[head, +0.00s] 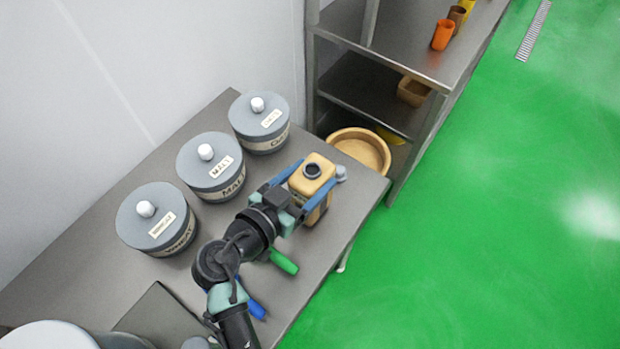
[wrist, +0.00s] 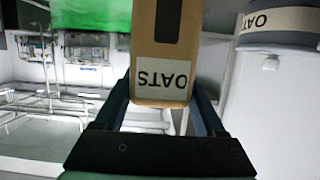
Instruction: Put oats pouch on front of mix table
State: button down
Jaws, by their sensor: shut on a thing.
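The oats pouch (head: 311,176) is a tan, box-like pack with a dark round cap on top, upright at the right end of the steel table (head: 350,207). Its white OATS label shows upside down in the wrist view (wrist: 163,80). My gripper (head: 317,184) is shut on the pouch, with one blue finger on each side of it. The pouch is at or just above the table top; I cannot tell whether its base touches. Its lower part is partly hidden by my gripper in the head view.
Three grey lidded tubs (head: 260,122) stand along the wall side of the table. A green-handled tool (head: 284,262) and a blue-handled one (head: 257,309) lie near the front edge. A steel shelf (head: 385,50) with cups and a round tan bowl (head: 360,150) stands beyond. Green floor is clear at right.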

jog(key=shift+f, duration=0.7)
grip_release()
